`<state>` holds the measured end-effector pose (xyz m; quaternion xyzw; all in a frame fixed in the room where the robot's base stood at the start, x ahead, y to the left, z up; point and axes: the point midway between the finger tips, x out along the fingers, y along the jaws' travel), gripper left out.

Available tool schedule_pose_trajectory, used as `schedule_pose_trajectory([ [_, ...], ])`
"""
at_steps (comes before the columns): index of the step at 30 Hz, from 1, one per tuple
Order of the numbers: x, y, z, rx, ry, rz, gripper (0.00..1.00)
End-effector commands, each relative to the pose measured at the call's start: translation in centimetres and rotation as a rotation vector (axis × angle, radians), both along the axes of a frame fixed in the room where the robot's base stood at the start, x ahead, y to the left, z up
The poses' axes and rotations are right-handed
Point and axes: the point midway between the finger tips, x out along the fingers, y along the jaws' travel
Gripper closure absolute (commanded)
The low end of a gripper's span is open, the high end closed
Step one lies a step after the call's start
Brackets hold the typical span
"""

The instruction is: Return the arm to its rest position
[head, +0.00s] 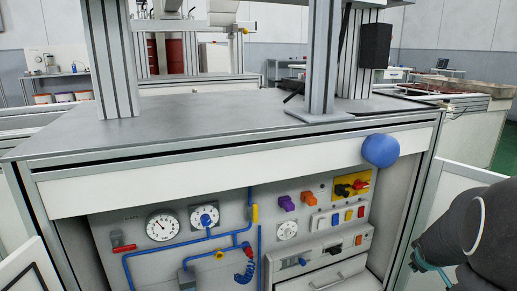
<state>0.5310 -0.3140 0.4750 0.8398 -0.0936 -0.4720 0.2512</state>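Part of my arm (470,240) shows at the lower right edge. It is dark, with a pale ring and some teal at its lower side. It is beside the right end of the workstation and appears apart from it, though the gap is hard to judge. My gripper is not in view, so I cannot tell whether it is open or holds anything.
A metal workstation (200,118) fills the middle, with uprights on its top. A blue ball (380,150) is at its front right edge. Below is a panel with gauges (162,226), blue pipes and switches. A long bench (470,92) stands at right.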

Motion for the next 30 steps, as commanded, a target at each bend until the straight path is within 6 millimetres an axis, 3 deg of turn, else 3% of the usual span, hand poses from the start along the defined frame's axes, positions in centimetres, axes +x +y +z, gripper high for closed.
schedule_pose_trajectory([
  [1,-1.7,1.8,1.6,0.046,0.023,-0.064,0.58],
  [9,-11.0,12.3,6.2,0.297,0.151,-0.334,0.58],
  [18,-19.2,23.2,11.6,0.489,0.216,-0.380,0.58],
  [24,-22.2,28.2,15.7,0.541,0.152,-0.264,0.58],
  [30,-23.4,30.5,19.5,0.536,0.067,-0.144,0.58],
])
